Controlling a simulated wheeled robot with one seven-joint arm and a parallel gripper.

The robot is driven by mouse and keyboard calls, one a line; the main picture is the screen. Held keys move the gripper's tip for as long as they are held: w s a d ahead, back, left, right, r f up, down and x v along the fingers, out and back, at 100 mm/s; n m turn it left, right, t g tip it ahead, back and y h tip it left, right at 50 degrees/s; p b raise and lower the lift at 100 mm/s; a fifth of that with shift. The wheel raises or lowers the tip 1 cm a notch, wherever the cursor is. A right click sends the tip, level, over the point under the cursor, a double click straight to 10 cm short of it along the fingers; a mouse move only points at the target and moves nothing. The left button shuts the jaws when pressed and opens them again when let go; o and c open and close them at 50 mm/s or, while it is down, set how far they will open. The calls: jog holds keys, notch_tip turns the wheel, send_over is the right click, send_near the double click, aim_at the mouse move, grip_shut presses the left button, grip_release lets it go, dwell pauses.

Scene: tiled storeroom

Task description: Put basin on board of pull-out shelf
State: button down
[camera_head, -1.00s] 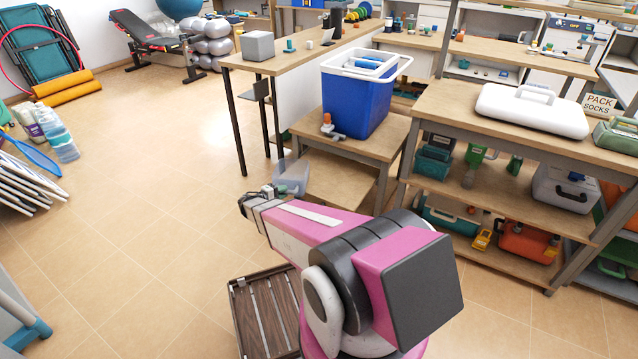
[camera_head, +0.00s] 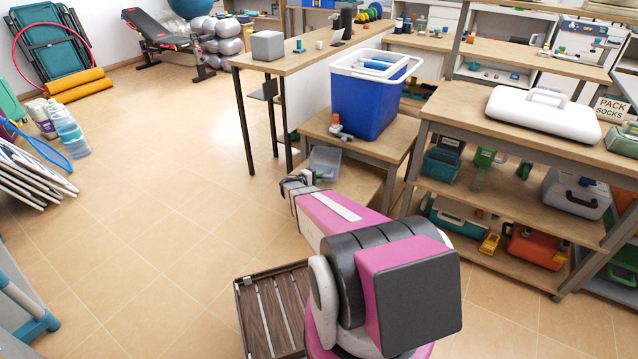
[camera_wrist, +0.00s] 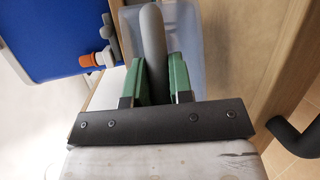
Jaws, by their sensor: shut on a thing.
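The basin (camera_head: 325,160) is a pale, translucent grey-blue tub. In the head view it is in front of the low wooden table's (camera_head: 400,150) left part, overlapping the lower board (camera_head: 362,182) of the pull-out shelf. I cannot tell whether it touches the board. My gripper (camera_head: 297,181) is at the basin's near side, partly hidden by my arm. In the wrist view my gripper's green pads (camera_wrist: 153,80) are shut on a grey rounded bar of the basin (camera_wrist: 215,60), whose translucent wall shows behind them.
A blue cooler (camera_head: 358,105) stands on the low table, with a small orange-and-grey object (camera_head: 338,128) at its front edge. A workbench (camera_head: 455,105) with shelves stands at right, a tall counter (camera_head: 310,55) behind. A slatted brown crate (camera_head: 268,315) lies at the bottom.

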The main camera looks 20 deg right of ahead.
notch_tip(320, 180, down, 4)
jog(key=shift+w+d+r, duration=0.1)
jog(key=shift+r, duration=0.1)
jog(key=c, duration=1)
grip_release()
jog(key=v, duration=1.2)
jog(key=s+r+m+g+y, duration=0.45)
jog(key=s+r+y, duration=0.2)
jog(key=s, duration=0.65)
jog(key=s+a+r+y, duration=0.3)
jog(key=s, duration=0.1)
jog(key=s+a+r+y, duration=0.3)
jog(key=s+a+r+m+g+y, duration=0.1)
jog(key=s+a+r+y, duration=0.2)
jog(key=s+r, duration=0.1)
jog(key=shift+s+a, duration=0.3)
jog(key=shift+a, duration=0.05)
